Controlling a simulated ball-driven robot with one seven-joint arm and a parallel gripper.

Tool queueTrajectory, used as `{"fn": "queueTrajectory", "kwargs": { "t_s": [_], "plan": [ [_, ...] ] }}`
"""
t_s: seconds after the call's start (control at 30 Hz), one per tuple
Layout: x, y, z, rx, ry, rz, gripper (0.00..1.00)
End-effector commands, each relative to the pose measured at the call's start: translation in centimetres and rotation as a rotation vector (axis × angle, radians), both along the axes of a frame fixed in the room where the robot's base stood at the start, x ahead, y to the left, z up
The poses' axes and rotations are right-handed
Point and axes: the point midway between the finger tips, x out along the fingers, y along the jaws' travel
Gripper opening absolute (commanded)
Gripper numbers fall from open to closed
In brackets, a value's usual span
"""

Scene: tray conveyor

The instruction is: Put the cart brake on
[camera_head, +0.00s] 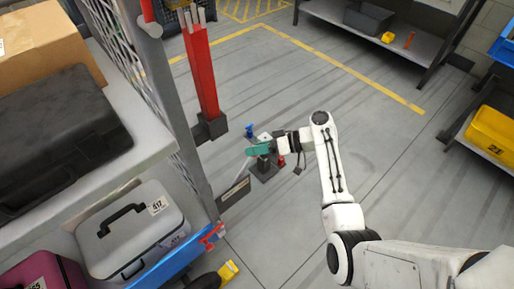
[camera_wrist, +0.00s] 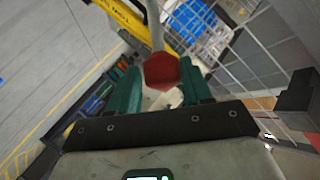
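In the wrist view a dark red, many-sided knob (camera_wrist: 161,71) sits at the end of a grey rod (camera_wrist: 154,25). My gripper (camera_wrist: 160,66) has a teal finger on each side of the knob, with almost no gap showing. I cannot tell whether the fingers press on it. In the head view my gripper (camera_head: 260,149) is low over the floor, beside the mesh-sided rack at the left, and its teal fingers hide the knob. A black base (camera_head: 265,172) stands just below it, with a small red part (camera_head: 281,161) beside it. I cannot make out which part is the cart brake.
A red post (camera_head: 201,75) on a black foot stands behind my gripper. The mesh rack (camera_head: 150,75) at the left holds cases and a box. A small blue object (camera_head: 249,130) stands near my gripper. Shelves line the right side. The grey floor around my arm is mostly clear.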

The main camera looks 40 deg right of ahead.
Motion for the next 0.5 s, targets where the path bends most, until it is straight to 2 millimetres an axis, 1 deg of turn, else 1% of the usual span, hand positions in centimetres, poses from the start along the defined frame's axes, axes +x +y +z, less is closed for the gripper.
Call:
{"fn": "queueTrajectory", "kwargs": {
  "t_s": [0.17, 0.4, 0.5],
  "plan": [
    [-1.2, -1.3, 0.6, 0.0, -0.001, -0.004, 0.49],
    [-4.2, -4.6, 2.2, 0.0, -0.001, -0.006, 0.49],
    [-5.3, -5.7, 2.7, 0.0, 0.0, -0.005, 0.49]
  ]
}}
